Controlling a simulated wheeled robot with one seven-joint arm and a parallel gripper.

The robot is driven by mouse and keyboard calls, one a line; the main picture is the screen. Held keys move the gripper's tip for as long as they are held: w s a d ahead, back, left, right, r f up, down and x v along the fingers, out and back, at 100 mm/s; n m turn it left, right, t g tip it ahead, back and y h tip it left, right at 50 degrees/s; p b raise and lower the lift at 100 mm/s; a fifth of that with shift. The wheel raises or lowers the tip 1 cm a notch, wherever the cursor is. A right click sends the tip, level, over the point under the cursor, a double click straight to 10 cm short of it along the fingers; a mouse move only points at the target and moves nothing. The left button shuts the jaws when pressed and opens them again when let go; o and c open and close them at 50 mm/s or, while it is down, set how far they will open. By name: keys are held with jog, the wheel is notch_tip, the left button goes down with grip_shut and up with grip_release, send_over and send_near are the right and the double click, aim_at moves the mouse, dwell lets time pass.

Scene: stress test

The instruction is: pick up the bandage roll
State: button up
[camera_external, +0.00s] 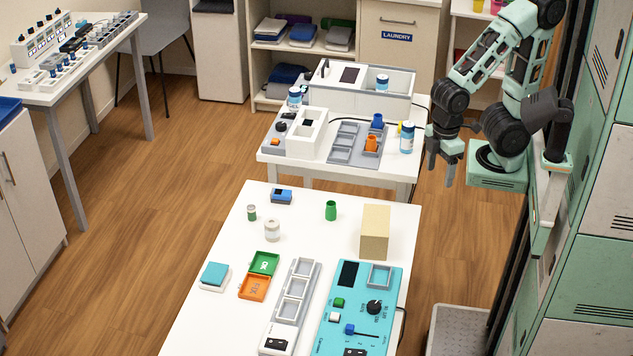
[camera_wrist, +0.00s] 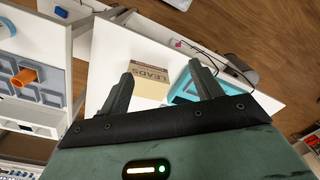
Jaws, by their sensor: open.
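A short white cylinder (camera_external: 272,230), which looks like the bandage roll, stands upright on the near white table (camera_external: 225,250) in the external view. I do not make it out in the wrist view. My gripper (camera_external: 440,172) is open and empty, fingers pointing down, in the air to the right of the tables. It is well up and to the right of the white roll, far from touching it. In the wrist view my gripper's (camera_wrist: 160,72) two fingers are spread apart with nothing between them in grasp.
Near the roll are a small green-and-white container (camera_external: 251,212), a blue box (camera_external: 281,196), a green cup (camera_external: 331,210) and green and orange trays (camera_external: 264,263). A tan box (camera_external: 375,232) stands between the roll and my arm's side, behind a teal device (camera_external: 335,344).

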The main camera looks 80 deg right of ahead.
jog(key=w+a+r+m+y+b, duration=0.2)
jog(key=w+a+m+y+b, duration=0.2)
jog(key=w+a+m+y, duration=0.55)
jog(key=w+d+f+m+t+b, duration=0.1)
jog(key=w+d+m+t+b, duration=0.2)
jog(key=w+m, duration=1.05)
jog(key=w+d+m+t+b, duration=0.1)
jog(key=w+d+m+t, duration=0.4)
jog(key=w+m, duration=0.9)
jog(key=n, duration=0.3)
send_near(266, 234)
jog(key=shift+w+a+f+t, duration=0.45)
jog(key=shift+a+f, duration=0.1)
jog(key=shift+a, duration=0.15)
jog(key=shift+f, duration=0.25)
jog(key=shift+w+a+f, duration=0.2)
jog(key=shift+w+a, duration=0.05)
jog(key=shift+a, duration=0.1)
jog(key=p+x, duration=0.1)
jog(key=x, duration=0.5)
jog(key=shift+w+a, duration=0.15)
jog(key=c, duration=1.1)
